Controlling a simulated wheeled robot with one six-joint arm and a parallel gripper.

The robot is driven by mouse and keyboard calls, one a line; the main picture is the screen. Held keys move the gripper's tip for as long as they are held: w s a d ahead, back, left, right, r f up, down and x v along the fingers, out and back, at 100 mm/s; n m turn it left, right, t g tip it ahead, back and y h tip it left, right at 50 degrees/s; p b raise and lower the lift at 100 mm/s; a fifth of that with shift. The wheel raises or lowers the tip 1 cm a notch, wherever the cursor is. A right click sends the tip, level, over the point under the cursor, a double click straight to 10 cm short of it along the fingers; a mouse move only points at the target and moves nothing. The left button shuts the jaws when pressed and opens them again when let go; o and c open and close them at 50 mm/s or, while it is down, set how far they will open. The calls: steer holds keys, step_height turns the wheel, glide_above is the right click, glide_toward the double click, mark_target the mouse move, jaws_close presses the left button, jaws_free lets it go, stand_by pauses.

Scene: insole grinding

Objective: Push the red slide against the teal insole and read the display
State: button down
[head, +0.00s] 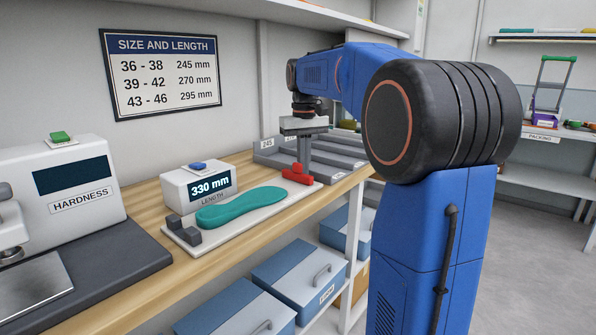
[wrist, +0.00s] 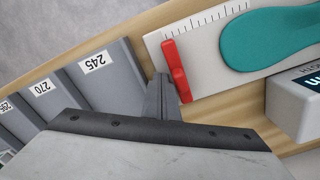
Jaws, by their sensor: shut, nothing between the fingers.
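The teal insole (head: 240,209) lies flat on a white measuring board, near a dark grey end stop (head: 183,230). The red slide (head: 297,175) stands at the board's other end. In the wrist view a bare strip of board separates the slide (wrist: 177,71) from the insole (wrist: 262,40). The display (head: 209,188) on the white length box reads 330 mm. My gripper (head: 304,166) is shut and empty, pointing down just beside the slide, on the side away from the insole. Its fingers (wrist: 161,88) look very close to the slide; I cannot tell whether they touch.
Grey bins (head: 340,152) labelled with sizes stand behind and right of my gripper. A hardness tester (head: 62,190) stands at the left. A wall chart (head: 162,72) lists sizes and lengths; its longest is 295 mm. Blue boxes (head: 300,275) sit below the wooden bench.

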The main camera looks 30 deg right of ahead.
mark_target(286, 186)
steer(key=shift+s+a, duration=0.5)
steer(key=shift+a, duration=0.9)
steer(key=shift+s+a, duration=0.55)
steer(key=shift+a, duration=0.85)
steer(key=shift+s+a, duration=0.5)
steer(key=shift+a, duration=0.9)
stand_by(2.6)
steer(key=shift+w+d, duration=0.2)
steer(key=shift+d, duration=0.4)
